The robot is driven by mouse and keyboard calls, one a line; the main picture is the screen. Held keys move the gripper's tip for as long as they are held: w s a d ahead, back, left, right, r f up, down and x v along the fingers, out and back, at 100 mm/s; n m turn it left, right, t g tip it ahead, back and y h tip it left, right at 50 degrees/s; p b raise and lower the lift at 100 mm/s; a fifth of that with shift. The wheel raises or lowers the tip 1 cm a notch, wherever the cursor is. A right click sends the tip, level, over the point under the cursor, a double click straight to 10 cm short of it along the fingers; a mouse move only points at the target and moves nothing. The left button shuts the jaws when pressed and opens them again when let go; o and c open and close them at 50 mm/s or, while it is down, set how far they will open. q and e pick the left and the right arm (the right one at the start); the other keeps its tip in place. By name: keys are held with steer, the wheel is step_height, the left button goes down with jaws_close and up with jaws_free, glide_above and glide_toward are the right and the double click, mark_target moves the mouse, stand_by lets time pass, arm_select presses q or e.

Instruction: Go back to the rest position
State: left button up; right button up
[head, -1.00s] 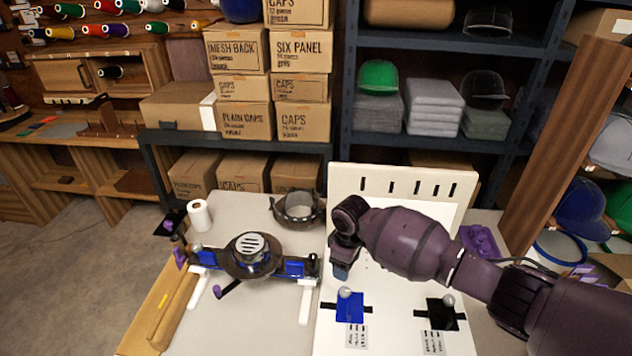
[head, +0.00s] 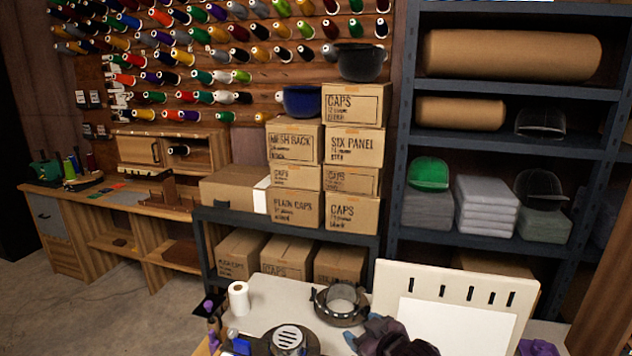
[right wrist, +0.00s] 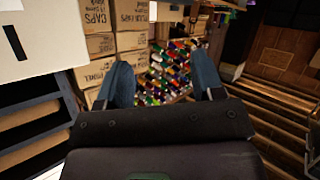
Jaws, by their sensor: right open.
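My right gripper (right wrist: 163,82) is open in the right wrist view. Its two blue-grey fingers stand apart with nothing between them; thread spools and boxes show beyond. In the head view only a dark purple part of my right arm shows at the bottom edge, in front of the white table and left of the slotted board. My left gripper is in neither view.
The table (head: 272,292) holds a white roll (head: 239,299), a dark ring-shaped holder (head: 341,304) and a round slotted device (head: 289,339). A slotted board (head: 450,290) stands at the right. Behind are stacked cap boxes (head: 357,146) and a metal shelf (head: 487,84).

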steer(key=s+d+f+m+h, duration=0.2)
steer(key=s+d+f, duration=0.3)
steer(key=s, duration=0.4)
steer(key=s+d+f+m+h, duration=0.2)
steer(key=s+d+f, duration=0.2)
steer(key=s, duration=0.6)
steer(key=s+d+f+m+h, duration=0.2)
steer(key=s+d+f, duration=0.3)
steer(key=s+d, duration=0.3)
steer(key=shift+s+d+f+m, duration=0.3)
steer(key=shift+s+m, duration=0.2)
steer(key=shift+s, duration=0.55)
